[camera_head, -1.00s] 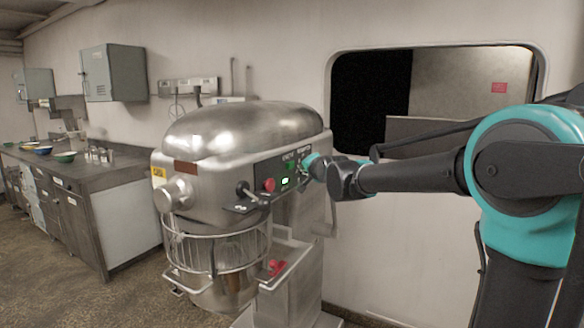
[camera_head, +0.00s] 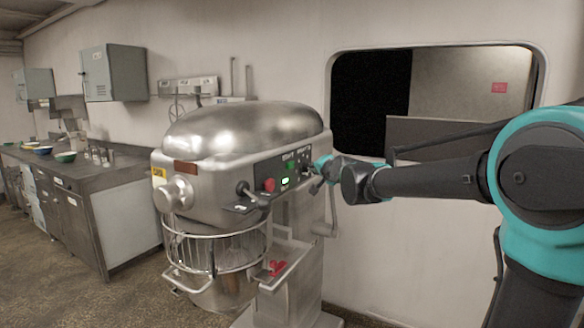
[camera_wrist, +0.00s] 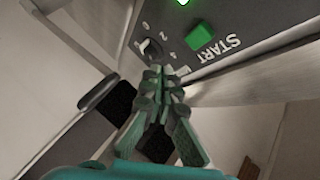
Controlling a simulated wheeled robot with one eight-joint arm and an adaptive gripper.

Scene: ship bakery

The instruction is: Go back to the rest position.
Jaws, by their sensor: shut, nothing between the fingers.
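My gripper (camera_wrist: 157,80) is shut and empty in the wrist view, its fingertips close together in front of the mixer's control panel (camera_wrist: 235,35). A green START button (camera_wrist: 200,37) and a numbered knob (camera_wrist: 150,47) show beyond the fingertips. Whether the tips touch the panel cannot be told. In the head view my gripper (camera_head: 318,180) is small, just right of the panel, partly hidden by my wrist.
A wire guard (camera_head: 215,250) and bowl sit under the mixer head. A counter (camera_head: 100,165) with bowls runs along the left. A wall opening (camera_head: 440,90) lies behind my arm. Open floor (camera_head: 50,270) lies at the front left.

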